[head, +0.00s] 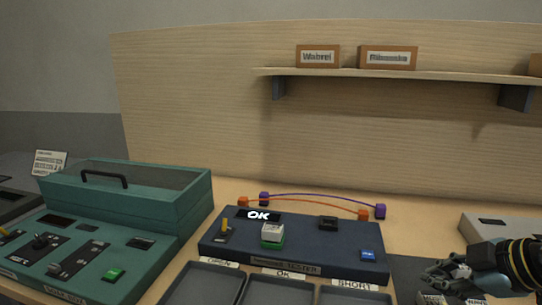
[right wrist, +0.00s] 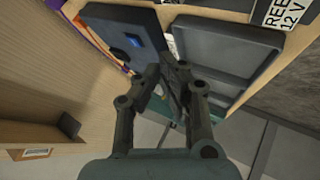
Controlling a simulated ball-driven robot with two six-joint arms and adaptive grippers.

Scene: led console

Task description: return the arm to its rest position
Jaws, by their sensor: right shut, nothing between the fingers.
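My right gripper (head: 447,276) is at the lower right of the head view, to the right of the dark blue tester (head: 305,257). In the right wrist view my right gripper (right wrist: 168,72) shows its fingers close together and empty, with the tester (right wrist: 112,30) beyond them. The tester's display (head: 258,215) reads OK. A white block on a green base (head: 272,234) sits on the tester's top. My left gripper is in neither view.
Dark trays (head: 205,287) labelled OPEN, OK and SHORT stand before the tester. A teal console (head: 75,262) is at left. Orange and purple leads (head: 310,198) arch behind the tester. A shelf (head: 430,75) with boxes is above. A grey box (head: 495,226) stands behind my right gripper.

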